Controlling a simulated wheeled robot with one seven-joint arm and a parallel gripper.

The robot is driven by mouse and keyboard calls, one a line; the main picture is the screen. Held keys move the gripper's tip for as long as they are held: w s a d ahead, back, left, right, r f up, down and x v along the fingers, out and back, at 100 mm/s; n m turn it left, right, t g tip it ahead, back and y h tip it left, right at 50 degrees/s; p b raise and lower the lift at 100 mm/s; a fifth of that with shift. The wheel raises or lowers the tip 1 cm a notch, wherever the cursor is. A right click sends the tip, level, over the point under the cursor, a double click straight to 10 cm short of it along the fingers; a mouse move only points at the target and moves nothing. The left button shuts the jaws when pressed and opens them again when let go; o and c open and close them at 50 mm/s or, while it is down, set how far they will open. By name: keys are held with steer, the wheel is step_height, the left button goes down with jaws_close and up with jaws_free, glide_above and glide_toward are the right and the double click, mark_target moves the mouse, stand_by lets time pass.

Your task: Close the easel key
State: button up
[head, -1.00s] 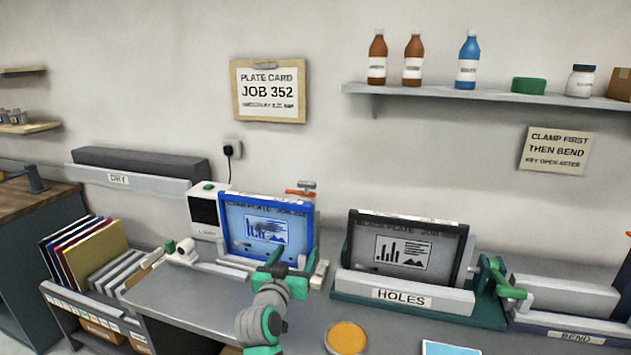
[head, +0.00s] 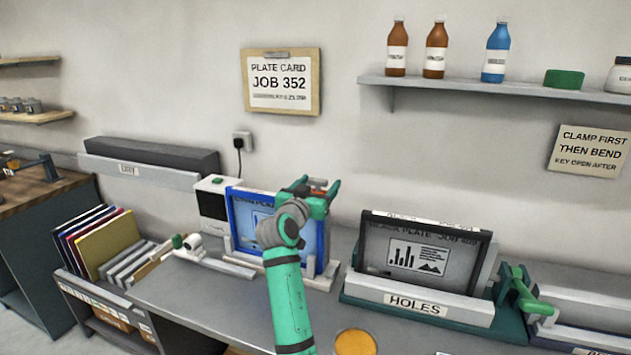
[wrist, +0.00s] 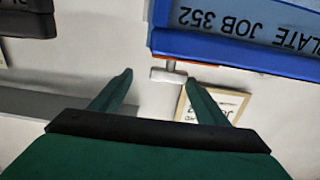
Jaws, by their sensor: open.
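The easel with the blue-framed plate (head: 240,225) stands left of centre in the head view. My arm covers much of its right side. The easel key, a small grey crossbar on a short stem (wrist: 168,74), shows in the wrist view beside the blue frame (wrist: 235,45). An orange-red part (head: 318,184) shows at the easel's top right in the head view. My gripper (head: 317,188) is at that top right corner. In the wrist view my gripper (wrist: 157,80) is open. The key's crossbar appears between the fingertips, nearer the right one. Contact cannot be told.
A black-framed plate (head: 375,245) stands in the HOLES fixture (head: 415,303) to the right, with a green handle (head: 520,288) beside it. A white box (head: 212,200) stands left of the easel. An orange round pad (head: 355,342) lies in front.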

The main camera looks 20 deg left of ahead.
mark_target(316, 181)
steer(key=shift+w+a, duration=0.2)
steer(key=shift+w, duration=0.85)
steer(key=shift+w+a, duration=0.45)
steer(key=shift+a, duration=0.1)
